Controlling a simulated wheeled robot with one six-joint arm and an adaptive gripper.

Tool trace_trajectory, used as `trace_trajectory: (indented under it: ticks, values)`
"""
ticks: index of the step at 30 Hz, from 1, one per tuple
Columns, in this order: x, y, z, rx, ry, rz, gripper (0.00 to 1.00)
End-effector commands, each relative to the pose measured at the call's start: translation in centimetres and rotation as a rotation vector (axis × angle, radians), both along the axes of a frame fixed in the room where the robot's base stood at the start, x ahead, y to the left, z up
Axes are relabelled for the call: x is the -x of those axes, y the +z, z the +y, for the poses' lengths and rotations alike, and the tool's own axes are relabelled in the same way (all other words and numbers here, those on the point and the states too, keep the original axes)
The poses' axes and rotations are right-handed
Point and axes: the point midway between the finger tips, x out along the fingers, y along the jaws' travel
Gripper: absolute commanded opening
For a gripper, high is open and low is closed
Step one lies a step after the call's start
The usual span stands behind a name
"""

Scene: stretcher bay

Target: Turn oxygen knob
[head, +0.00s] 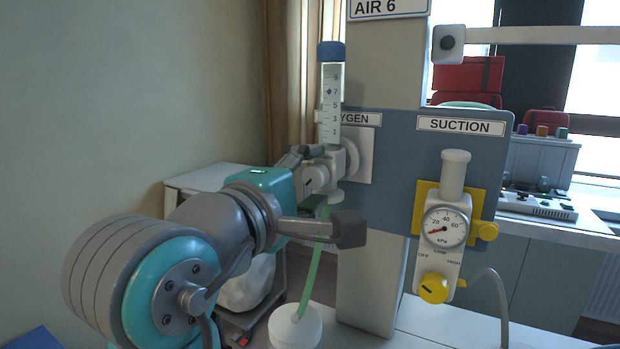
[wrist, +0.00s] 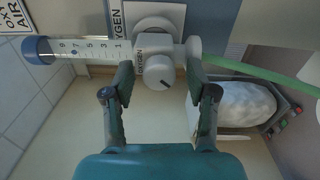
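The oxygen knob (wrist: 160,72) is a round white knob with a dark pointer line, on the front of the flowmeter body. In the head view the knob (head: 317,179) shows beside my gripper. The flowmeter tube (head: 331,100) stands upright above it with a blue cap and a number scale; it lies sideways in the wrist view (wrist: 85,49). My gripper (wrist: 160,76) is open, with one finger on each side of the knob. A gap shows between the knob and each finger in the wrist view; I see no contact.
The suction regulator (head: 445,228) with its gauge and yellow knob hangs to the right on the blue panel (head: 390,205). A green hose (head: 312,280) runs down from the flowmeter to a white bottle (head: 295,328). A white rounded object (wrist: 232,103) lies in a grey tray.

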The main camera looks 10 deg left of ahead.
Motion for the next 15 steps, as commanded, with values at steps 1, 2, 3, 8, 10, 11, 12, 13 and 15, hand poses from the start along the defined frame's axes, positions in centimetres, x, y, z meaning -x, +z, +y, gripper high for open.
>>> trace_trajectory:
  ticks: [1, 2, 3, 8, 10, 11, 12, 13, 15]
  values:
    - [0.0, 0.0, 0.0, 0.000, 0.000, 0.000, 0.57]
    - [0.0, 0.0, 0.0, -0.001, 0.000, 0.000, 0.57]
    - [0.1, 0.0, 0.0, -0.001, 0.000, -0.001, 0.57]
    - [1.1, 0.0, 0.4, -0.001, 0.001, -0.001, 0.57]
    - [2.1, 0.0, 0.9, -0.001, 0.003, -0.001, 0.57]
    - [2.6, 0.0, 1.0, -0.002, 0.003, -0.001, 0.57]
    - [3.3, 0.0, 1.3, -0.002, 0.005, -0.001, 0.57]
    - [3.9, 0.0, 1.5, -0.002, 0.004, -0.001, 0.57]
    - [5.2, 0.0, 2.0, -0.001, 0.004, -0.001, 0.57]
